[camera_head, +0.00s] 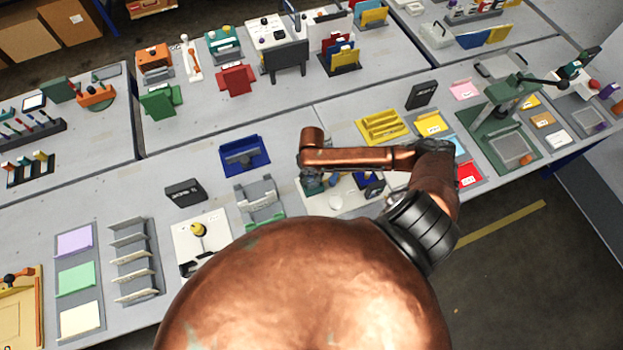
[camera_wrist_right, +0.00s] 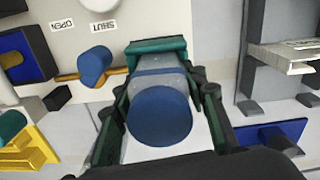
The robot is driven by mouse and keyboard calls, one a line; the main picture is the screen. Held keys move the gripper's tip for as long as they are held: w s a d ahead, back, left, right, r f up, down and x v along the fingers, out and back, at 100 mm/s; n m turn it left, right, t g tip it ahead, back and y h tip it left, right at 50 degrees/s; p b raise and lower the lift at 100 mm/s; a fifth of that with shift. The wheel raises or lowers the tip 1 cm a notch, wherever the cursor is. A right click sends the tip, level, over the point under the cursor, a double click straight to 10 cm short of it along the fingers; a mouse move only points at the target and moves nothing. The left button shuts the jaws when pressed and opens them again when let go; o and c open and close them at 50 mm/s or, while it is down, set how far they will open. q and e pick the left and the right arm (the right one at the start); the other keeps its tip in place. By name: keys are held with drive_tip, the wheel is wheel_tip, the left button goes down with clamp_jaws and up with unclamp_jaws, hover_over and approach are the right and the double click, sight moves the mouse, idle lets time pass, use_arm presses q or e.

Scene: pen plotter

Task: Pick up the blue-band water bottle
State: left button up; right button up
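The blue-band water bottle shows in the right wrist view (camera_wrist_right: 160,115), a clear body with a round blue cap facing the camera and a blue band behind it. My right gripper (camera_wrist_right: 163,78) has a dark finger on each side of the bottle. The fingertips are close to its body, but I cannot tell whether they press on it. A teal piece (camera_wrist_right: 155,45) lies just beyond the bottle. In the head view my right gripper (camera_head: 313,183) is low over the pale panel, mostly hidden under my copper wrist, and I cannot make out the bottle. My left gripper is not in view.
The right wrist view shows a pale panel with OPEN (camera_wrist_right: 62,25) and SHUT labels and a blue knob (camera_wrist_right: 95,65). A blue tray (camera_head: 244,155) and a grey rack (camera_head: 260,200) stand left of the gripper. A yellow tray (camera_head: 382,127) is behind right.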

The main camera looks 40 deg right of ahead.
drive_tip(key=c, duration=0.8)
drive_tip(key=shift+c, duration=0.3)
drive_tip(key=shift+r, duration=0.15)
